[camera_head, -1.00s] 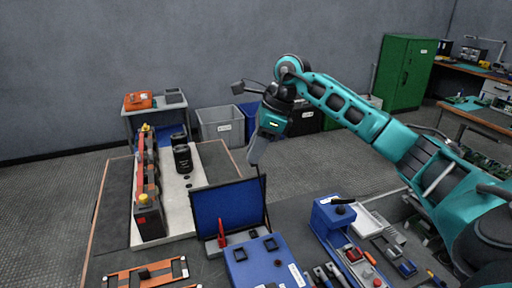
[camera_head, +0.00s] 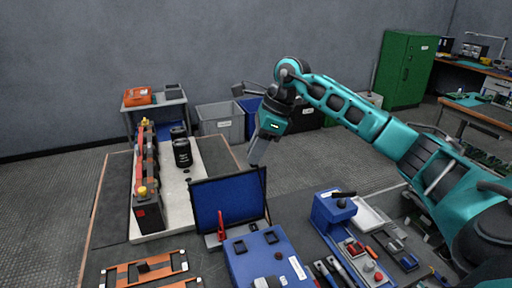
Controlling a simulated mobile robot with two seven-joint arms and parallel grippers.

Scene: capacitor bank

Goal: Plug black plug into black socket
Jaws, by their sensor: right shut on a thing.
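My right gripper (camera_head: 255,158) points down at the upper right edge of an upright blue panel (camera_head: 225,203). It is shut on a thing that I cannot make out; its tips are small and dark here. I cannot clearly pick out the black plug. A red upright piece (camera_head: 220,228) stands in front of the panel. A blue box (camera_head: 262,262) in front has black square fittings (camera_head: 240,246) on top, with another black fitting (camera_head: 271,237) to the right. I cannot tell which is the black socket. My left gripper is not in view.
A battery-like row (camera_head: 147,205) and black cylinders (camera_head: 182,153) stand on a pale base (camera_head: 178,205) at the left. An orange frame (camera_head: 150,268) lies at the front left. A blue block (camera_head: 333,207) and several tools lie at the right.

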